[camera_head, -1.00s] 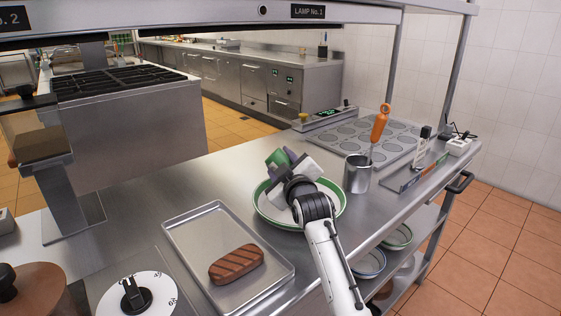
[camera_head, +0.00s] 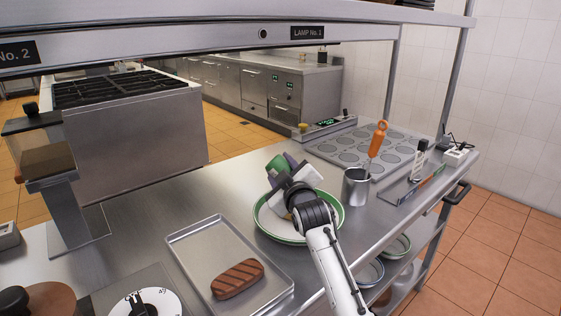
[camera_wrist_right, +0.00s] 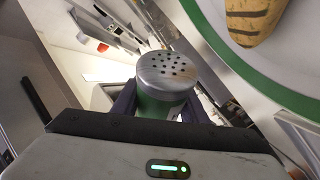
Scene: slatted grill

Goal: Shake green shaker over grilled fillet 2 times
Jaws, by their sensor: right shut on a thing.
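My right gripper (camera_head: 283,172) is shut on the green shaker (camera_head: 274,163), above a white plate with a green rim (camera_head: 263,225). In the right wrist view the shaker (camera_wrist_right: 168,70) shows a perforated metal top and a green body between the dark fingers (camera_wrist_right: 157,102). The grilled fillet (camera_wrist_right: 250,18), tan with dark stripes, lies on that plate in the right wrist view, at the upper right. The shaker looks tilted in the head view. My left gripper is out of view.
A metal tray (camera_head: 194,249) with a brown grilled steak (camera_head: 237,279) lies left of the plate. A metal cup (camera_head: 355,188) with an orange-handled utensil (camera_head: 377,138) stands to its right. A lamp rail (camera_head: 200,48) crosses overhead.

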